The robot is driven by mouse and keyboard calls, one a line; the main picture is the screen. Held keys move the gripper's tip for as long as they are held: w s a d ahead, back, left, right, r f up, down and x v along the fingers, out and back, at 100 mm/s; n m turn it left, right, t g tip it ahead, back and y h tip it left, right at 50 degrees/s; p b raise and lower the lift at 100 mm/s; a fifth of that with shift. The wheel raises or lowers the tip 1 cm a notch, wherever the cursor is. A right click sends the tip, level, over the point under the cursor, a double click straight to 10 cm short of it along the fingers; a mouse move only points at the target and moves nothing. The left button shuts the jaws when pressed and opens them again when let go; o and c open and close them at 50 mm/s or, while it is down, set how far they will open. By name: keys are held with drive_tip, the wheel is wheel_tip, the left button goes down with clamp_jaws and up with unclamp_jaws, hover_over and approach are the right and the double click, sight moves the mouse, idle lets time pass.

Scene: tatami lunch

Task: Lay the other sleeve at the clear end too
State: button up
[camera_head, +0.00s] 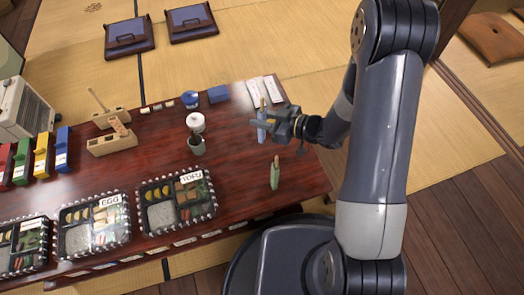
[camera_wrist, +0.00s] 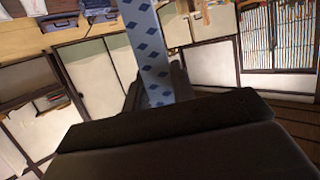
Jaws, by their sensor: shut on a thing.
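My gripper (camera_head: 268,124) is shut on a blue sleeve (camera_head: 262,133), held above the right part of the dark red table. A thin brown tip shows at the sleeve's upper end. In the wrist view the blue sleeve (camera_wrist: 148,50) is light blue with dark blue diamonds and rises from behind my dark fingers (camera_wrist: 170,130); its lower end is hidden. A green sleeve-like thing (camera_head: 275,175) with a pale tip is near the table's front right. Two white flat pieces (camera_head: 253,94) (camera_head: 272,88) lie side by side at the table's back right.
A dark green cup (camera_head: 197,145) and a white lidded pot (camera_head: 195,122) stand left of my gripper. A blue box (camera_head: 218,94) is at the back edge. Bento boxes, including TOFU (camera_head: 157,220) and EGG (camera_head: 70,246), fill the front left. The table's right end is mostly bare.

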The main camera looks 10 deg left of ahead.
sight(264, 138)
wheel_tip(264, 138, down, 10)
drive_tip(key=b, duration=0.4)
drive_tip(key=shift+f, duration=0.2)
drive_tip(key=o, duration=0.9)
drive_tip(key=shift+r, duration=0.1)
drive_tip(key=shift+o, duration=0.2)
drive_tip(key=shift+r, duration=0.1)
drive_tip(key=shift+s+d+r, duration=0.1)
drive_tip(key=shift+d+r, duration=0.05)
drive_tip(key=shift+r, duration=0.05)
drive_tip(key=p+v, duration=0.3)
drive_tip(key=v, duration=0.8)
drive_tip(key=shift+d, duration=0.3)
